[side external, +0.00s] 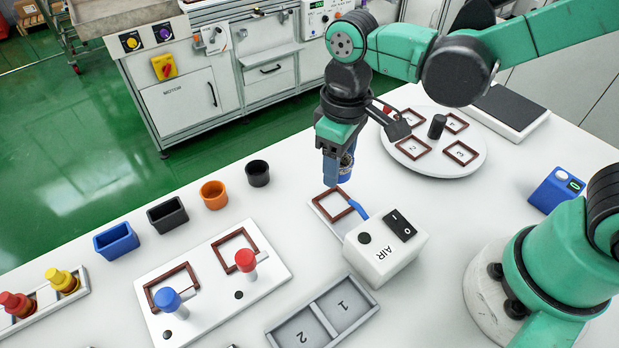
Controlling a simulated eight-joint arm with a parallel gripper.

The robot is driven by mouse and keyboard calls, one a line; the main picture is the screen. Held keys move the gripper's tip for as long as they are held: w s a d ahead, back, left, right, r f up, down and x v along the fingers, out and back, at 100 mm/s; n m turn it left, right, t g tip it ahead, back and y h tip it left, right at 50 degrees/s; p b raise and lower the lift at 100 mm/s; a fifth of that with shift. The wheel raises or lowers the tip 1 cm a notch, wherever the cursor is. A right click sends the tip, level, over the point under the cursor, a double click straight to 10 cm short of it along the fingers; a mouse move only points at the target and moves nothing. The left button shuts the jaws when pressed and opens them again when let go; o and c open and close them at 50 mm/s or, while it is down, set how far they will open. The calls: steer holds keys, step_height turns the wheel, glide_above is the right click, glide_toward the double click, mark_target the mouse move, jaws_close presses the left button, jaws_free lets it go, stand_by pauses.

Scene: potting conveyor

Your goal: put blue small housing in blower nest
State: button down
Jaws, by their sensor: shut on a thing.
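My gripper (337,172) points down above the blower nest and is shut on the blue small housing (347,168). The fingers hide part of the housing. The blower nest is a pale plate with a brown square frame (343,213), just below the gripper. A blue nozzle (358,209) reaches to this frame from the white AIR box (388,252), which has a black switch. The housing appears to be above the frame, slightly towards its far side; I cannot tell the exact gap.
A blue rectangular housing (116,242), a black rectangular one (167,215), an orange cup (213,195) and a black cup (258,174) stand to the left. A white turntable (435,168) stands behind. A two-frame fixture (207,300) and grey numbered tray (322,315) lie in front.

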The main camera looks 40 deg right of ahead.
steer(key=shift+f, duration=3.05)
